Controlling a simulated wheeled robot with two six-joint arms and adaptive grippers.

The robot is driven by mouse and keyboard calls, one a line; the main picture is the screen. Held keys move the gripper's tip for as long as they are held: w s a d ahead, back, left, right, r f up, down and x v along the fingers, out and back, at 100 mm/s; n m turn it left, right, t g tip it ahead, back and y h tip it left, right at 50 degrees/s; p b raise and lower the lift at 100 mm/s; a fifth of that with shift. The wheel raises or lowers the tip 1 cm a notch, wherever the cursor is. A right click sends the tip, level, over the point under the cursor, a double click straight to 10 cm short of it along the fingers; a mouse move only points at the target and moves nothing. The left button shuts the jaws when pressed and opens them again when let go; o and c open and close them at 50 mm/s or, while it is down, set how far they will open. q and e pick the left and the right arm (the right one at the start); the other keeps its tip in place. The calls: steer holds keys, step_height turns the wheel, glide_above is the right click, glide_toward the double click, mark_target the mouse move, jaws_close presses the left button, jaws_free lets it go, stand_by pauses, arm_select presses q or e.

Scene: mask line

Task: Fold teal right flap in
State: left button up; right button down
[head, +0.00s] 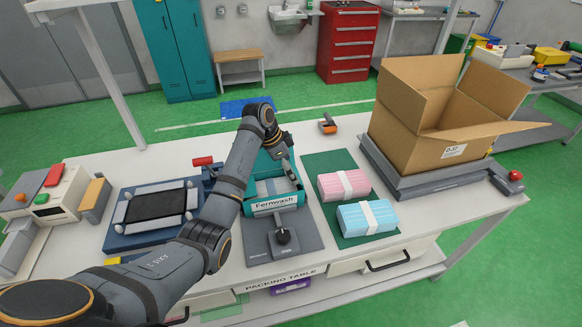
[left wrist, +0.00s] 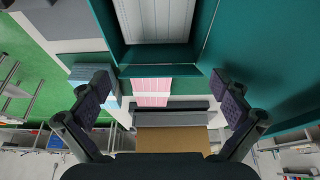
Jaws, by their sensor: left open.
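The teal Fernwash carton (head: 274,204) stands open on a grey fixture, with pale folded masks (head: 266,187) inside. In the left wrist view its opening fills the top, with the masks (left wrist: 155,18) in it. A short teal right flap (left wrist: 160,71) sticks outward from the near edge of the opening there. A large teal panel (left wrist: 265,55) stands at the right of that view. My left gripper (head: 288,168) is over the carton's right side, open and empty. In the wrist view its fingers (left wrist: 160,88) are spread either side of the flap, apart from it. My right gripper is not in view.
A pink mask bundle (head: 344,184) and a blue one (head: 367,218) lie on a green mat right of the carton. A framed tray (head: 156,206) is left, a scanner (head: 328,125) behind, and a big cardboard box (head: 420,120) at right.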

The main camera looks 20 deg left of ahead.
arm_select(q)
steer(key=shift+w+f, duration=0.1)
steer(key=shift+f, duration=0.1)
steer(key=shift+c, duration=0.7)
steer(key=c, duration=0.7)
steer(key=shift+c, duration=0.8)
steer(key=shift+s+a+f+h+p, duration=0.1)
steer(key=shift+s+a+h+p, duration=0.1)
steer(key=shift+h+p, duration=0.1)
steer(key=shift+s+a+f+t+h, duration=0.15)
steer(key=shift+a+f+t+h, duration=0.1)
steer(key=shift+t+h, duration=0.15)
steer(key=shift+s+a+f+t+h+b, duration=0.1)
steer(key=shift+a+f+t+h+b, duration=0.05)
steer(key=shift+f+t+h+b, duration=0.45)
steer(key=shift+r+h, duration=0.25)
steer(key=shift+h, duration=0.15)
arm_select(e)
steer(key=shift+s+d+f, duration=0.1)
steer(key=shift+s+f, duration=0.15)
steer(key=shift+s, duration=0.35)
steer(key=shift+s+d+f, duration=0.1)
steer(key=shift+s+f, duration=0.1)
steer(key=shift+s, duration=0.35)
